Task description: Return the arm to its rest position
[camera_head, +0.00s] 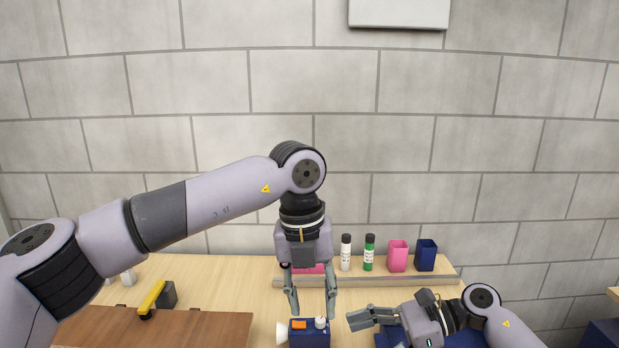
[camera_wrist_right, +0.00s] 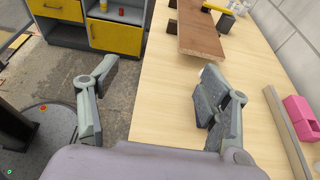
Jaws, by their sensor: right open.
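My left arm reaches in from the left of the head view. Its gripper (camera_head: 312,312) points down over the table with its two fingers apart, and nothing shows between them. A small blue box (camera_head: 312,340) with an orange and a white part on top is just below the fingertips; I cannot tell whether they touch. My right gripper (camera_head: 358,320) is low at the right of the head view, pointing left. In the right wrist view its fingers (camera_wrist_right: 155,90) are wide apart and empty. The brown board (camera_head: 180,325) lies on the table at left, also in the wrist view (camera_wrist_right: 203,40).
A yellow and black object (camera_head: 152,298) is on the board. A ledge (camera_head: 365,281) at the back holds two bottles (camera_head: 357,253), a pink bin (camera_head: 398,256) and a blue bin (camera_head: 426,255). Something dark blue is under the right gripper. A grey cabinet with yellow drawers (camera_wrist_right: 117,37) stands beyond bare floor.

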